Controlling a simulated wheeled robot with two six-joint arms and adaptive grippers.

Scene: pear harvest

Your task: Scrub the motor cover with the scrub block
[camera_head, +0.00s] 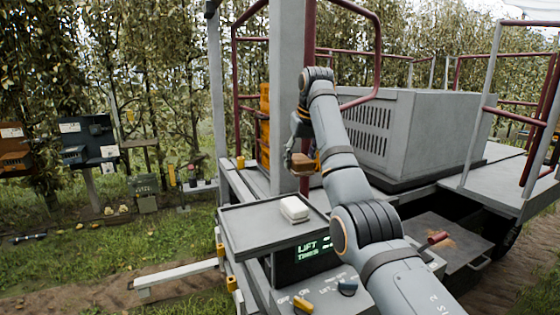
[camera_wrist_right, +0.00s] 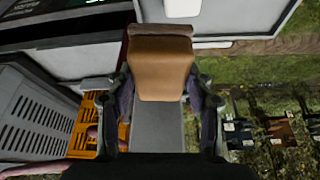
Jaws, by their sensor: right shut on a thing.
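The scrub block (camera_head: 303,164) is brown, and my right gripper (camera_head: 300,157) is shut on it. The motor cover (camera_head: 420,125), a large grey box with slotted vents, stands to the right of the gripper, apart from the block. Its vented side (camera_wrist_right: 32,115) shows at the left in the wrist view. My left gripper is out of view.
A white block (camera_head: 295,209) lies on the grey tray (camera_head: 245,240) above a lift display (camera_head: 312,248). The grey post (camera_head: 290,90) and dark red rails (camera_head: 377,50) stand near my arm. An orange crate stack (camera_head: 264,125) is behind the post. A red cylinder (camera_head: 437,237) lies at lower right.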

